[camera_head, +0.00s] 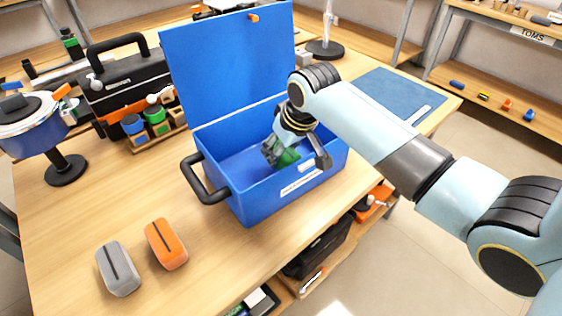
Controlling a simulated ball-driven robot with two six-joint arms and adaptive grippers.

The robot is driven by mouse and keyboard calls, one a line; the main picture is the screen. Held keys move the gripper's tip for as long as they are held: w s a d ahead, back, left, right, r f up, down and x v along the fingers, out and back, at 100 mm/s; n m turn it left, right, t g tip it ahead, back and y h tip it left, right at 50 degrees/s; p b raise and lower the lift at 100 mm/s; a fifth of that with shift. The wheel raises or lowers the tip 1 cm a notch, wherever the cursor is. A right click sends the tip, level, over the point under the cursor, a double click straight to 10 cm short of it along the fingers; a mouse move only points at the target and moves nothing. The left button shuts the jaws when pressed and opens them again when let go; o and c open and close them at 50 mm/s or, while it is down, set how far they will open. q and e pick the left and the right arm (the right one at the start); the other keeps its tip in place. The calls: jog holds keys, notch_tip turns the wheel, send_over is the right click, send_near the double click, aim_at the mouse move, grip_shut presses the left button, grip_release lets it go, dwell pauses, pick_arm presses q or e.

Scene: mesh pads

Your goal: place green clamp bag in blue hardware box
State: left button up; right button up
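The blue hardware box (252,203) stands on the wooden table with its lid (226,62) raised at the back. The green clamp bag (288,157) is inside the box, partly hidden by my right gripper's near-left finger. My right gripper (297,160) reaches down into the box. Its two fingers are spread to either side of the bag, with blue showing between the bag and the right finger. Whether the bag rests on the box floor is hard to tell. My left gripper is not in view.
An orange bag (166,244) and a grey bag (118,269) lie at the table's front left. A black tool case (125,88) and a rack of small coloured items (155,127) stand left of the box. A blue mat (390,97) lies at the right.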

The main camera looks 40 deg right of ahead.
jog(key=shift+f, duration=1.85)
jog(key=o, duration=1.4)
jog(key=shift+f, duration=0.15)
jog(key=p+v, duration=0.1)
jog(key=v, duration=1.1)
jog(key=shift+s, duration=0.1)
